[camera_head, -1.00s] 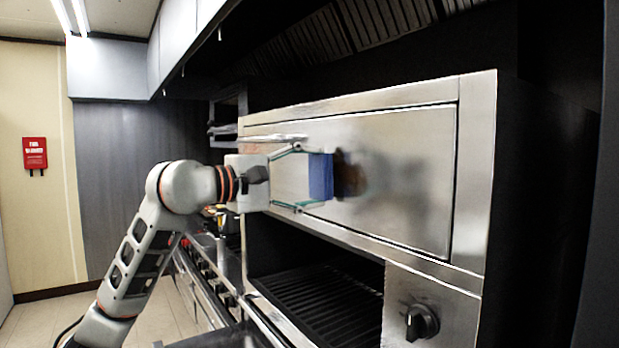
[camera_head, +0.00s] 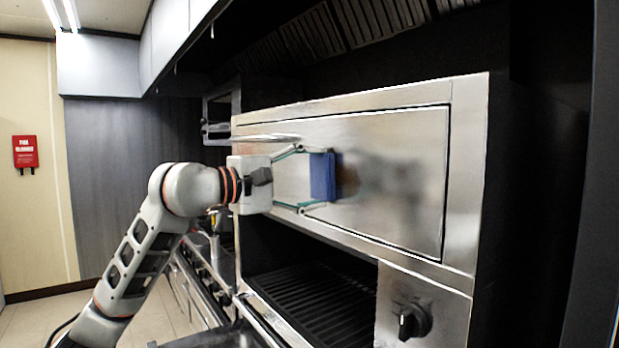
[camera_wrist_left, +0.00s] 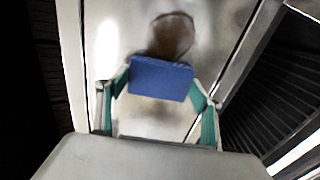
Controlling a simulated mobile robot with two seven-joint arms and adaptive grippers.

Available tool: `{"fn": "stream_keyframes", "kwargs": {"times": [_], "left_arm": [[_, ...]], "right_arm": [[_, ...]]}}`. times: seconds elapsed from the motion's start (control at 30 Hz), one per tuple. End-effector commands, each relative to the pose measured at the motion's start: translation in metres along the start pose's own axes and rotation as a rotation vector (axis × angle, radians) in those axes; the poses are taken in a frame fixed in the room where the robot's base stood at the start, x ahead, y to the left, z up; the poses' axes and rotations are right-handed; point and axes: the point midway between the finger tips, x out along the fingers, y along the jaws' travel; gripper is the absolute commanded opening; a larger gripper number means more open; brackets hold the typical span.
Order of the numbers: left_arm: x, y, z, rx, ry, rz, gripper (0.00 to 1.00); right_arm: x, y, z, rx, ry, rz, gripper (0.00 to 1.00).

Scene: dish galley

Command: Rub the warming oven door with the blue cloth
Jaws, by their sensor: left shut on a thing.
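The warming oven door (camera_head: 395,190) is a shut, brushed-steel panel with a bar handle at its upper left. My left gripper (camera_head: 306,180) is in front of the door's left half, its fingers closed on the folded blue cloth (camera_head: 322,177). The cloth is at the door's face or very close to it; I cannot tell if it touches. In the left wrist view the cloth (camera_wrist_left: 161,79) sits between the green-edged fingertips, and a brown smudge (camera_wrist_left: 172,36) shows on the door just beyond it. In the head view the cloth mostly hides this smudge. My right gripper is out of view.
Below the door is an open dark bay with a grill rack (camera_head: 315,300). A black knob (camera_head: 414,320) sticks out at its right. A dark hood (camera_head: 340,25) hangs above. A red box (camera_head: 25,152) is on the far left wall.

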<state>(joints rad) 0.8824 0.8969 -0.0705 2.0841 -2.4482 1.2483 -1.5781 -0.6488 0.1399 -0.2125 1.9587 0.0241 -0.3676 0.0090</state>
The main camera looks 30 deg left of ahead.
Motion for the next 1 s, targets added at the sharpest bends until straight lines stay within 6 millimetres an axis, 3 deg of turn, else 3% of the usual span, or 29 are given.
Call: {"fn": "stream_keyframes", "kwargs": {"times": [1.0], "left_arm": [[0.002,-0.002,0.064,0.0,-0.001,0.0,0.46]], "right_arm": [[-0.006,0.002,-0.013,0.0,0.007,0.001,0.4]]}}
